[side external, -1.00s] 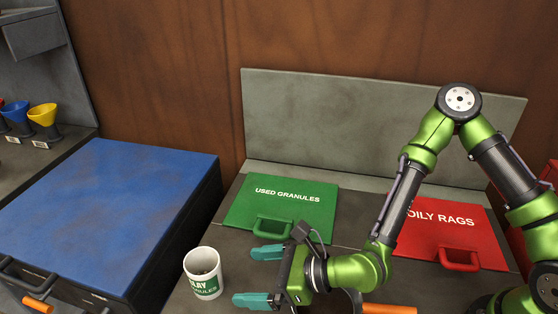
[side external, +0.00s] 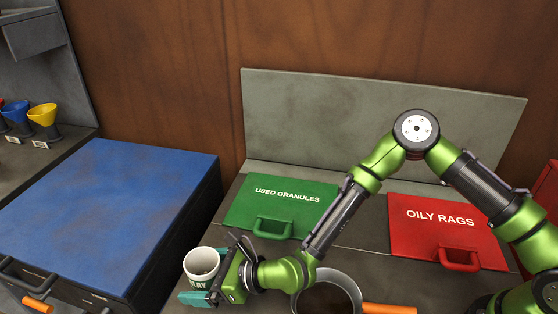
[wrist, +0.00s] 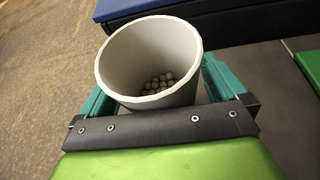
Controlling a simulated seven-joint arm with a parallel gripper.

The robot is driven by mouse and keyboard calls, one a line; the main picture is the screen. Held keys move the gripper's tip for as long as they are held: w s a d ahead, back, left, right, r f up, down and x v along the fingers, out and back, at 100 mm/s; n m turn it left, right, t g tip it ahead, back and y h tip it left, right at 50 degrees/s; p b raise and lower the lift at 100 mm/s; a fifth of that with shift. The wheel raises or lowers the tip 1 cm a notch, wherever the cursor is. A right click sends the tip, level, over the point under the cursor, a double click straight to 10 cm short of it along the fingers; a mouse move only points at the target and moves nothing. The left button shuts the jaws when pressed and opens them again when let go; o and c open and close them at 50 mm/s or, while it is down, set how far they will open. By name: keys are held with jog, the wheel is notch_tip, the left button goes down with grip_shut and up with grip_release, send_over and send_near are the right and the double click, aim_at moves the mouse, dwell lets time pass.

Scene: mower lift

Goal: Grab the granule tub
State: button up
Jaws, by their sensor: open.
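In the wrist view the gripper (wrist: 155,85) has one finger left and one right of the tub. Whether either finger touches the wall cannot be told.
A green lid marked USED GRANULES (side external: 300,200) and a red lid marked OILY RAGS (side external: 425,235) lie behind. A pan of dark contents (side external: 326,298) with an orange handle (side external: 388,309) sits right of the gripper. A blue-topped cabinet (side external: 110,215) stands left.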

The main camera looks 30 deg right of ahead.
jog(key=c, duration=1.1)
jog(key=shift+o, duration=0.2)
jog(key=shift+r, duration=0.1)
